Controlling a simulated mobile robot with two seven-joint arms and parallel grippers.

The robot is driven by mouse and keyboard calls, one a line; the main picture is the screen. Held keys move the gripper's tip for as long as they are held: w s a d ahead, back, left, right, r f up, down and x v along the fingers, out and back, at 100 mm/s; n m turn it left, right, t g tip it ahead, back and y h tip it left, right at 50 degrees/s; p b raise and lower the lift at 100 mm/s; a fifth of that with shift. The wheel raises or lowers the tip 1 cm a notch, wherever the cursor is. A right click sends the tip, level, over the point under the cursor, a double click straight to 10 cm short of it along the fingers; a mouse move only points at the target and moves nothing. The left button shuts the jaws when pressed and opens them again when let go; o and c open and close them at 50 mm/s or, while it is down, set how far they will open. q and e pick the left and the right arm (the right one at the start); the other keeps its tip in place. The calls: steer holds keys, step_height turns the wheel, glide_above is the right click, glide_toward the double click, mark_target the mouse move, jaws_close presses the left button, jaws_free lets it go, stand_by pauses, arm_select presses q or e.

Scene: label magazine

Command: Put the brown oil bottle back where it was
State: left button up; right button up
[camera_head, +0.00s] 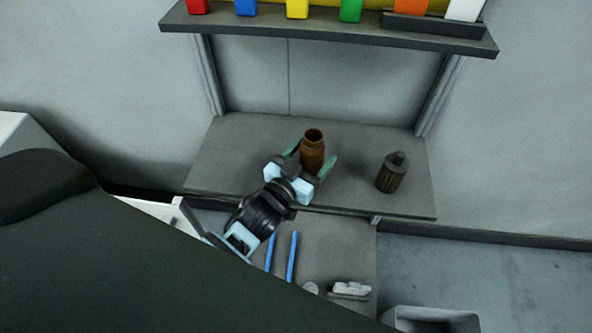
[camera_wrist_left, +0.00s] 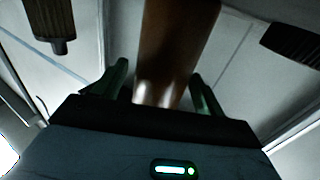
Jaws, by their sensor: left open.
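The brown oil bottle (camera_head: 313,150) stands upright on the grey shelf (camera_head: 237,135), a little left of the shelf's middle. My left gripper (camera_head: 311,164) is open, with its two green fingers on either side of the bottle. In the left wrist view the bottle (camera_wrist_left: 172,50) rises between the fingers (camera_wrist_left: 160,88), with a visible gap on each side. The bottle's lower part is hidden by the gripper in the head view. My right gripper is not in view.
A dark ribbed bottle (camera_head: 391,172) stands on the same shelf to the right. An upper shelf (camera_head: 330,33) carries several coloured blocks. Below, a lower surface (camera_head: 335,240) holds two blue sticks (camera_head: 292,257) and small whitish items (camera_head: 350,289). A grey bin (camera_head: 432,318) is at bottom right.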

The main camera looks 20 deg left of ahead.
arm_select(q)
steer(key=s+a, duration=0.2)
steer(key=s, duration=0.9)
steer(key=shift+s, duration=0.25)
steer(key=shift+a+f, duration=0.1)
steer(key=shift+f, duration=0.05)
steer(key=s+f+g, duration=0.3)
steer(key=s+f, duration=0.4)
steer(key=s, duration=0.3)
steer(key=s+a+f+g+y, duration=0.1)
steer(key=s+f+g, duration=0.3)
steer(key=s+f, duration=0.3)
steer(key=s+f+g, duration=0.3)
steer(key=s+f, duration=0.4)
steer(key=s, duration=0.6)
steer(key=shift+a+n+g, duration=0.3)
steer(key=shift+g, duration=0.1)
